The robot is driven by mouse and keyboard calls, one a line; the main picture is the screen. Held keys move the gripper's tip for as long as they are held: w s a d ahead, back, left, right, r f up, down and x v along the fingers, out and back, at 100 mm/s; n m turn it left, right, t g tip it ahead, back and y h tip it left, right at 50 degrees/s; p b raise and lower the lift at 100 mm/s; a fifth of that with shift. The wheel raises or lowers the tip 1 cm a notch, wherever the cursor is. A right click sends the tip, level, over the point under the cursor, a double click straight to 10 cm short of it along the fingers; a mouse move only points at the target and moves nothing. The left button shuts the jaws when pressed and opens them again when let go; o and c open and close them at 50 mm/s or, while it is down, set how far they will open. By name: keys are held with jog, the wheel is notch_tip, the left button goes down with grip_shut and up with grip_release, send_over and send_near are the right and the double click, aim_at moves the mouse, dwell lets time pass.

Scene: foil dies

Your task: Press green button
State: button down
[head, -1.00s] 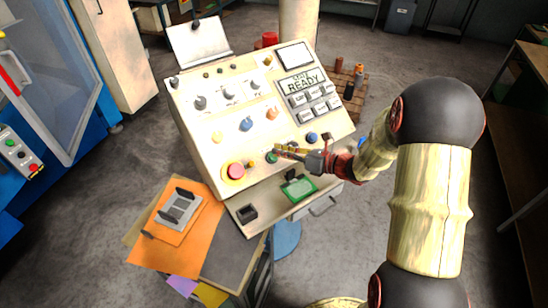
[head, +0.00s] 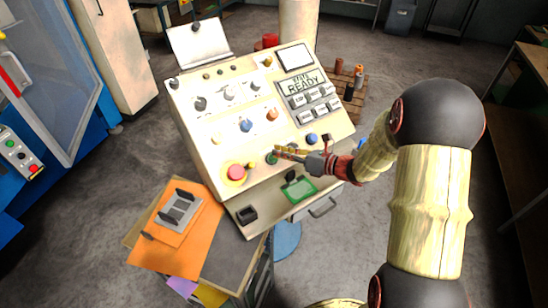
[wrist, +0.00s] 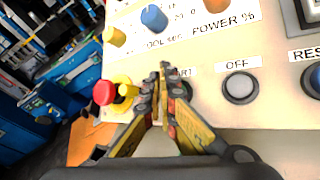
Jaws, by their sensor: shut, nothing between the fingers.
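The green button (head: 272,158) is a small round button low on the front of the cream control panel (head: 212,146), just right of the large red knob (head: 235,172). My gripper (head: 278,150) is shut and empty, its tips right at the green button in the head view. In the wrist view, the shut fingertips (wrist: 162,72) cover most of a dark round button under a partly hidden label ending in "ART". I cannot tell whether the tips touch it. The red knob with its yellow ring also shows in the wrist view (wrist: 103,92), left of the fingers.
A grey OFF button (wrist: 240,88) sits right of the fingers, and a blue button (head: 312,138) lies farther right. Blue and orange knobs are above. A green-covered item (head: 298,188) is on the shelf below.

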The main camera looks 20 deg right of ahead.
jog(key=shift+f, duration=0.1)
jog(key=shift+w+a+f, duration=0.1)
jog(key=shift+w+f, duration=0.1)
jog(key=shift+w, duration=0.05)
jog(key=shift+w+a+f+b, duration=0.1)
jog(key=shift+w+f+b, duration=0.2)
jog(key=shift+f, duration=0.2)
dwell(1.0)
jog(key=shift+s, duration=0.1)
jog(key=shift+s+d+r+p, duration=0.2)
jog(key=shift+s+r+p, duration=0.25)
jog(key=shift+r+p, duration=0.35)
jog(key=s+r+p, duration=0.2)
jog(key=d+r+p, duration=0.1)
jog(key=r, duration=0.1)
jog(key=shift+s+p, duration=0.4)
dwell(0.9)
